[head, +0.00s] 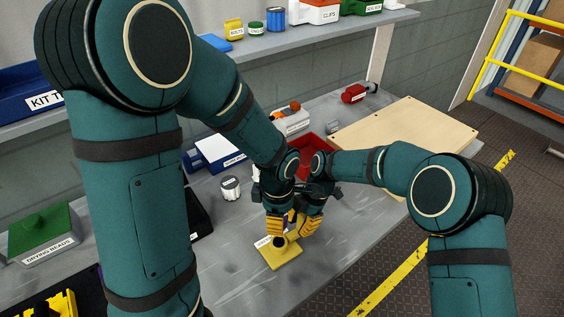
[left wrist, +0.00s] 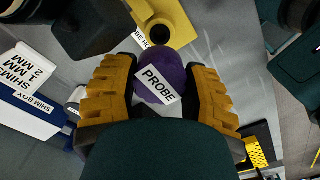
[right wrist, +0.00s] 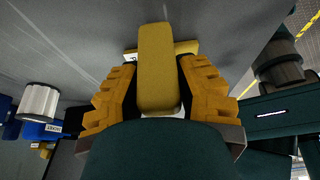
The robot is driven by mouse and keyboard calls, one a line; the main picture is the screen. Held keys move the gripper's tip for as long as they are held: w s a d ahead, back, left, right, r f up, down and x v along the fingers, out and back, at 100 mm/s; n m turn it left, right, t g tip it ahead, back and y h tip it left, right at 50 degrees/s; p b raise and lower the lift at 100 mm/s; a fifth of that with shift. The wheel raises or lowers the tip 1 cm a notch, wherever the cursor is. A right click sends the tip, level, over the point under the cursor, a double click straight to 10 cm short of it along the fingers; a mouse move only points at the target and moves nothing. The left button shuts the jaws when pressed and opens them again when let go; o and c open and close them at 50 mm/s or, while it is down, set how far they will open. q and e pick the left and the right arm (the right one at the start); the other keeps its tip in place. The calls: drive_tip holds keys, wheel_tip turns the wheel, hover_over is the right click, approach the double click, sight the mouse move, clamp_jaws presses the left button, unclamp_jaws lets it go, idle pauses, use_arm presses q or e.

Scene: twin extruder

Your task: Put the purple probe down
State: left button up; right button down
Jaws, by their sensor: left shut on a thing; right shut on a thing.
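The purple probe (left wrist: 158,84) is a rounded purple piece with a white PROBE label. My left gripper (head: 277,232) is shut on it; in the head view the fingers hide most of it. A yellow stand with a flat base (head: 283,258) and a dark round hole rests on the grey table, just below the left fingertips. In the left wrist view the hole (left wrist: 160,34) lies just beyond the probe, which looks apart from it. My right gripper (head: 305,228) is shut on an upright yellow block (right wrist: 158,70), which seems part of the stand.
A white labelled cylinder (head: 230,187) stands left of the grippers, with a blue-and-white box (head: 218,152) behind it. A red bin (head: 318,143) and a wooden board (head: 408,128) lie behind. The table in front of the stand is clear. The two grippers are very close together.

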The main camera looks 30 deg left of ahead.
drive_tip(key=shift+f, duration=0.15)
use_arm(q)
drive_tip(key=shift+a, duration=0.55)
drive_tip(key=s+a+n, duration=0.2)
drive_tip(key=a+n, duration=0.2)
drive_tip(key=a, duration=0.9)
drive_tip(key=shift+s+a+f+n, duration=0.15)
drive_tip(key=shift+a+f+n, duration=0.15)
drive_tip(key=shift+a+f, duration=0.1)
drive_tip(key=s+a+n, duration=0.2)
drive_tip(key=s+a, duration=0.2)
drive_tip(key=a, duration=0.4)
drive_tip(key=shift+r, duration=0.3)
drive_tip(key=s+a+r+n, duration=0.1)
drive_tip(key=s+a+n, duration=0.1)
drive_tip(key=s+a, duration=0.4)
drive_tip(key=shift+a+n, duration=0.3)
drive_tip(key=shift+a, duration=0.15)
drive_tip(key=shift+s+a+f, duration=0.1)
drive_tip(key=shift+f, duration=4.8)
